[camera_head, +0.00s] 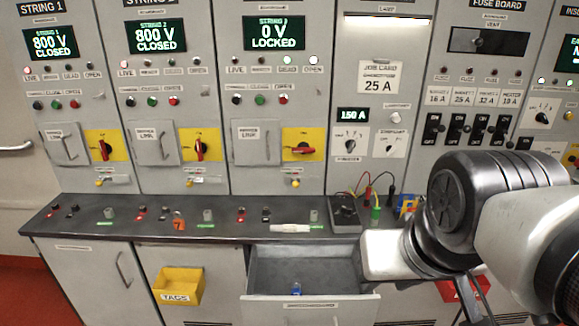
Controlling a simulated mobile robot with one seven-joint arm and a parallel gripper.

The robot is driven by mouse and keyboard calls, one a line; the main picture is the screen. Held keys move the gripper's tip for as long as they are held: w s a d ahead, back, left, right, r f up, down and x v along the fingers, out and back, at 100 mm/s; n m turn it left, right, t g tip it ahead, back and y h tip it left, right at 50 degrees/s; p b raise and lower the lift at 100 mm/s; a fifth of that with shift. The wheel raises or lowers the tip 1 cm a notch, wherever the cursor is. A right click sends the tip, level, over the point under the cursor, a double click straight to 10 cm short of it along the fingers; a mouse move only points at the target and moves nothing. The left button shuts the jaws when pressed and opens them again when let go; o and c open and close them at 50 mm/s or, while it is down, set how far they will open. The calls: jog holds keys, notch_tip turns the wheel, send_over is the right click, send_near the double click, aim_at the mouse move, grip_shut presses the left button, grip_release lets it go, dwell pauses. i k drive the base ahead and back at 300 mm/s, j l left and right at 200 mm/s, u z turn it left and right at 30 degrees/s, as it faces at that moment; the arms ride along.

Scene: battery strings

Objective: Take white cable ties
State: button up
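A slim white bundle (290,228) lies flat on the dark counter ledge, just behind the open drawer. It looks like the white cable ties, but it is too small to tell for sure. My arm comes in from the right, and the pale block at its end, which seems to be the body of my gripper (388,256), is over the counter's front edge. It is to the right of the white bundle and apart from it.
An open grey drawer (262,268) juts out below the counter, with a small blue item (296,289) inside. A yellow TAGS bin (178,286) hangs to its left. A dark meter (345,212) with red, green and black leads sits right of the bundle. A red box (462,290) is partly hidden.

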aim_at(287, 227)
jog(key=j+z, duration=0.2)
jog(key=z, duration=0.15)
jog(key=j+z, duration=0.2)
jog(key=z, duration=0.15)
jog(key=j+z, duration=0.4)
jog(key=j, duration=1.25)
jog(key=k+j, duration=0.15)
jog(key=j, duration=0.35)
jog(key=j+z, duration=0.1)
jog(key=j, duration=0.45)
jog(key=k, duration=0.05)
